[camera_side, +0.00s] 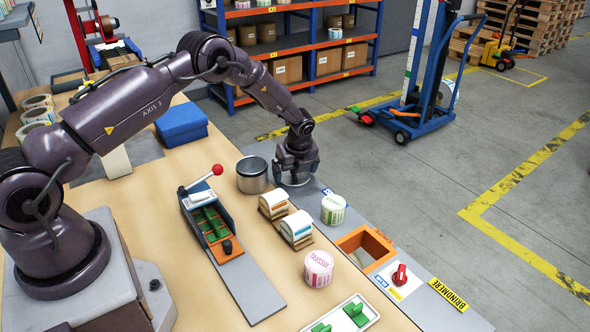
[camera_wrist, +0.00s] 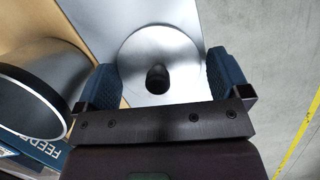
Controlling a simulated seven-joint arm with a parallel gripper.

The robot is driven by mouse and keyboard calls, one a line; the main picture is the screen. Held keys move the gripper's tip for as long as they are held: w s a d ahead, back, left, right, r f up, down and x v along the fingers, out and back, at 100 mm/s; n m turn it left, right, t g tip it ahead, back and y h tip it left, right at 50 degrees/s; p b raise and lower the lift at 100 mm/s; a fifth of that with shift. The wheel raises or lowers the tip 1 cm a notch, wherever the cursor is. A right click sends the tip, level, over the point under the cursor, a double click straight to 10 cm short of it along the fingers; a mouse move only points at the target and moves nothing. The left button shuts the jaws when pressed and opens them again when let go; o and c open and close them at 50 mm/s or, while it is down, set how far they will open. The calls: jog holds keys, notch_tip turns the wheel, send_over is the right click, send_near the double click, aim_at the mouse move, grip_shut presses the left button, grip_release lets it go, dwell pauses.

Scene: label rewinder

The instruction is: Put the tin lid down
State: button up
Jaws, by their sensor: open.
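The tin lid (camera_wrist: 140,50) is a round, shiny metal disc with a black knob (camera_wrist: 157,78) at its middle. It lies flat on the grey strip along the table's right edge. In the side view the lid (camera_side: 293,183) shows only partly below my gripper (camera_side: 296,172). In the wrist view my gripper (camera_wrist: 159,76) is open, one blue finger on each side of the knob, with visible gaps to it. The metal tin (camera_side: 252,178) stands upright on the table just left of the lid, and its dark rim shows at the left of the wrist view (camera_wrist: 42,66).
Label rolls on two wooden holders (camera_side: 274,206) stand in front of the lid. A green-striped roll (camera_side: 333,210) and a pink one (camera_side: 318,268) stand nearby. A blue lever device (camera_side: 212,222) is at left. Bare floor lies beyond the table's right edge.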

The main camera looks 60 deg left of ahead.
jog(key=v, duration=1.3)
notch_tip(320, 180, up, 10)
jog(key=n, duration=0.4)
send_over(298, 183)
jog(key=s+d, duration=0.3)
jog(key=s+d+r+n+t, duration=0.2)
jog(key=s+d+r+n, duration=0.3)
jog(key=s+r, duration=0.4)
jog(key=s+d+r+n+t+h, duration=0.1)
jog(key=s+d+n, duration=0.1)
jog(key=s+n, duration=0.3)
jog(key=s+d+r+n+t+h, duration=0.1)
jog(key=s+n, duration=0.5)
jog(key=s, duration=0.7)
jog(key=shift+s+d+r+t+h, duration=0.2)
jog(key=shift+d+r+t+h, duration=0.3)
jog(key=shift+d, duration=0.6)
